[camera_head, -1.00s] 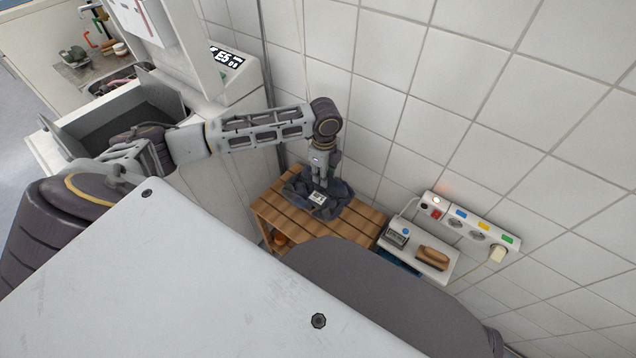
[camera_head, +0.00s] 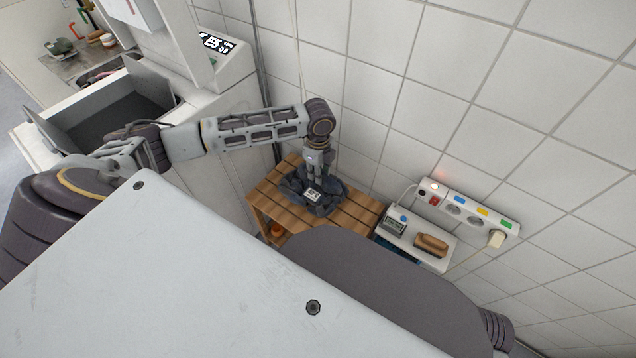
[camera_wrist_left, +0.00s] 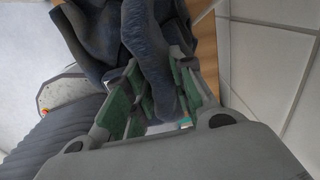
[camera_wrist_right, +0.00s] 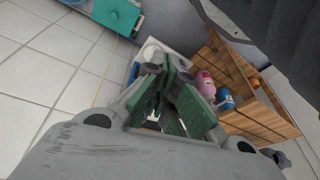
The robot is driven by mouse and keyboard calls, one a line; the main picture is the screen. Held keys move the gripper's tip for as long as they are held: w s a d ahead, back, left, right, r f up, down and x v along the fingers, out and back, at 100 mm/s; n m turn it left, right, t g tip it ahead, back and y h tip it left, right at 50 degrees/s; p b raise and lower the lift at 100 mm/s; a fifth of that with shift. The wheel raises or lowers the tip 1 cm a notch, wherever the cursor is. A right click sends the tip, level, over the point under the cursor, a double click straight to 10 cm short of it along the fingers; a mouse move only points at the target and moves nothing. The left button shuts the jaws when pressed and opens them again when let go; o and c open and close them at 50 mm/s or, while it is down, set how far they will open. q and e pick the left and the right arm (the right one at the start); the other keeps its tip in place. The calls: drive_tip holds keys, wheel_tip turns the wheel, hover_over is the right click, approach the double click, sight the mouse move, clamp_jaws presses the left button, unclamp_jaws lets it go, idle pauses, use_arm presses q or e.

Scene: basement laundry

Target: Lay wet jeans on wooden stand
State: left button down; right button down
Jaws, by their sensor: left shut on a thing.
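The dark blue jeans (camera_head: 325,206) lie bunched on the slatted wooden stand (camera_head: 352,215) against the tiled wall. My left gripper (camera_head: 313,184) points down at them and is shut on part of the jeans. In the left wrist view, a dark fold of the jeans (camera_wrist_left: 150,55) runs between the green finger pads of my left gripper (camera_wrist_left: 155,75), with more cloth beyond. My right gripper (camera_wrist_right: 167,68) shows only in its own wrist view, with its fingertips close together and nothing seen held. The wooden stand (camera_wrist_right: 225,65) is beyond it there.
Right of the stand, a white shelf (camera_head: 433,262) holds a small meter (camera_head: 394,226) and a brown brush (camera_head: 431,244). A power strip (camera_head: 465,212) is on the wall above. In the right wrist view, a pink bottle (camera_wrist_right: 205,84) and a blue bottle (camera_wrist_right: 225,99) are by the stand.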

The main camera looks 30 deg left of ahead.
use_arm(q)
drive_tip(key=shift+f, duration=1.05)
use_arm(e)
drive_tip(key=shift+a+r, duration=0.1)
drive_tip(key=shift+r, duration=0.4)
